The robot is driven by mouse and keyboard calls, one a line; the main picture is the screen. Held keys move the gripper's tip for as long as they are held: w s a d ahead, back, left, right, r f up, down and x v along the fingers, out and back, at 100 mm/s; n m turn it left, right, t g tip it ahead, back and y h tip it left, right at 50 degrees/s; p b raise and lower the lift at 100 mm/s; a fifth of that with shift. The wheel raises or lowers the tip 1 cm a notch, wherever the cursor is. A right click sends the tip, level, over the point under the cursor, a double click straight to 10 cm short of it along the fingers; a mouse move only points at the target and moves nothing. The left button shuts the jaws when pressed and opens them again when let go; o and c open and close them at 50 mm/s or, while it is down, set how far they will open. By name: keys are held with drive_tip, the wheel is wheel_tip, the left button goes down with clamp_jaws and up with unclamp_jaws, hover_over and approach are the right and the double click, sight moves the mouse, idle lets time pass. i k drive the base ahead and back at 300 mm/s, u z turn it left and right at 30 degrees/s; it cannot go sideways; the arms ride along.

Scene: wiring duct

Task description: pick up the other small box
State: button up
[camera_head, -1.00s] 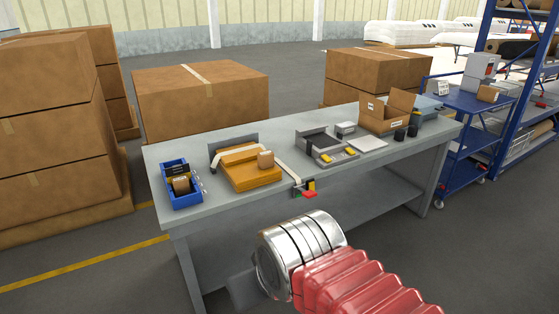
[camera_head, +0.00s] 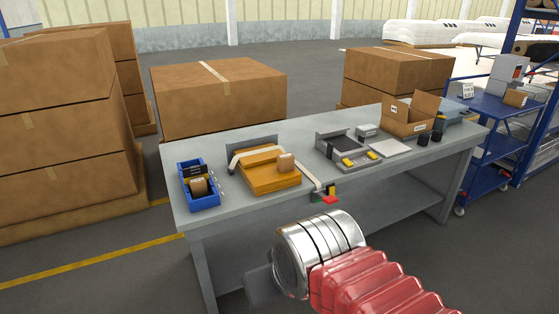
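One small brown box (camera_head: 286,162) sits on the orange stack (camera_head: 268,180) on the grey workbench. Another small brown box (camera_head: 199,187) is in the blue bin (camera_head: 205,204) at the bench's left end. A third small brown box (camera_head: 515,98) sits on top of the blue cart at the right. My arm, silver with a red ribbed cover, is in front of the bench. My gripper's fingers do not show, so whether it holds anything is hidden.
The grey bench (camera_head: 235,222) also bears a grey tray device (camera_head: 335,146), an open carton (camera_head: 408,121) and dark cups (camera_head: 424,139). A red-ended part (camera_head: 329,199) hangs at its front edge. Large cartons (camera_head: 220,100) stand behind. The blue cart (camera_head: 480,135) is at the right.

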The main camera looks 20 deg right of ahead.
sight(285, 162)
drive_tip(key=i, duration=1.5)
drive_tip(key=z, duration=0.05)
